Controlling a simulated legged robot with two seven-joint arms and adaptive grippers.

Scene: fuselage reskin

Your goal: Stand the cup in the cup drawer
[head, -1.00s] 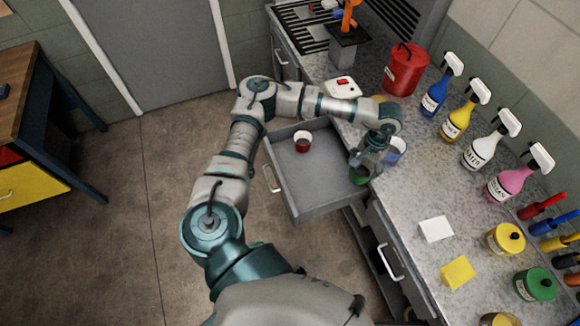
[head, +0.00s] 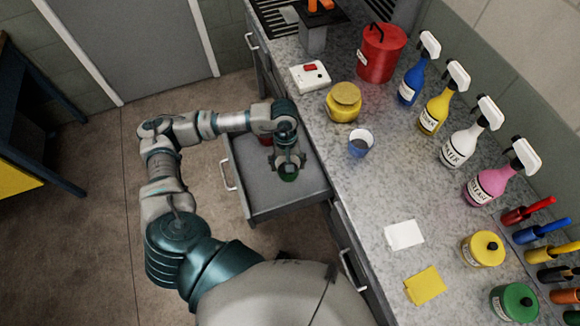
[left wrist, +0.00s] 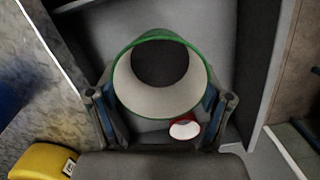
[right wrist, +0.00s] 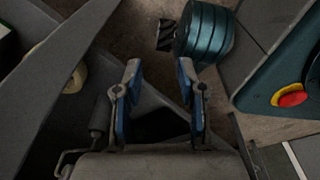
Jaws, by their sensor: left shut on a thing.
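A green-rimmed cup, white inside (left wrist: 160,82), is held in my left gripper (left wrist: 158,105), whose fingers lie on either side of it. In the head view the green cup (head: 289,174) is over the open grey drawer (head: 265,203), rim up; I cannot tell whether its base touches the drawer floor. A red cup (left wrist: 185,129) stands in the same drawer and is mostly hidden behind my arm in the head view. My right gripper (right wrist: 158,75) shows only in the right wrist view, open and empty.
A blue cup (head: 360,143) and a yellow jar (head: 344,102) stand on the speckled counter (head: 365,190) beside the drawer. Spray bottles (head: 437,110) and a red canister (head: 380,53) stand further back. The drawer's front part looks clear.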

